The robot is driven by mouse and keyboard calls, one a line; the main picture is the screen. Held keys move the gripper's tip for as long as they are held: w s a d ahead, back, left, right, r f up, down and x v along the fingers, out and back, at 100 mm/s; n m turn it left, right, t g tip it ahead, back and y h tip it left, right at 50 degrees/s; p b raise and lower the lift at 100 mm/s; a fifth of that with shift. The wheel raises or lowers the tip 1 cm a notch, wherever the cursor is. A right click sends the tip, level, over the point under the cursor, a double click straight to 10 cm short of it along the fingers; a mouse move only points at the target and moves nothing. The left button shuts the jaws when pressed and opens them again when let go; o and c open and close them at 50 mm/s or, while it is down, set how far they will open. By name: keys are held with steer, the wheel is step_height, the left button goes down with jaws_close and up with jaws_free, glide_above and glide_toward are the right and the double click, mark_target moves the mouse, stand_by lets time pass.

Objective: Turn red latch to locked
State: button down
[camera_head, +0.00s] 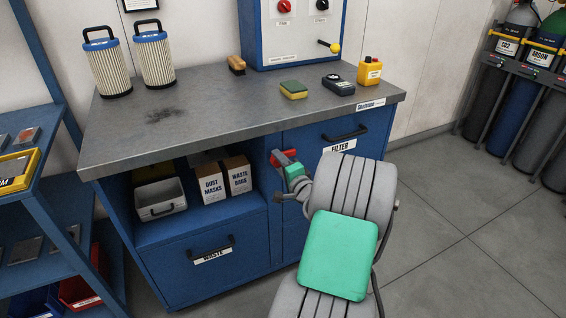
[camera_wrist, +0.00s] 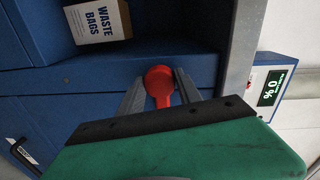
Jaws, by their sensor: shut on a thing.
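The red latch (camera_head: 281,158) is on the front of the blue cabinet (camera_head: 262,225), beside the filter drawer (camera_head: 345,150). In the head view it looks roughly level, partly hidden by my gripper (camera_head: 284,166). In the wrist view the red latch (camera_wrist: 160,82) shows a round knob and a narrow handle running down between the fingers. My gripper (camera_wrist: 159,88) is shut on the latch handle, with one grey finger on each side. No locked or unlocked marking is readable.
The grey worktop (camera_head: 220,110) overhangs the latch. Left of it, an open shelf holds a waste bags box (camera_head: 237,174) and a dust masks box (camera_head: 209,184). A small display (camera_wrist: 271,88) reads 0 %. Open floor (camera_head: 440,230) lies to the right.

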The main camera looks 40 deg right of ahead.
steer(key=c, duration=0.8)
jaws_free()
steer(key=v, duration=0.7)
steer(key=shift+s+a+r, duration=0.1)
steer(key=shift+s+a, duration=0.05)
steer(key=shift+s, duration=0.25)
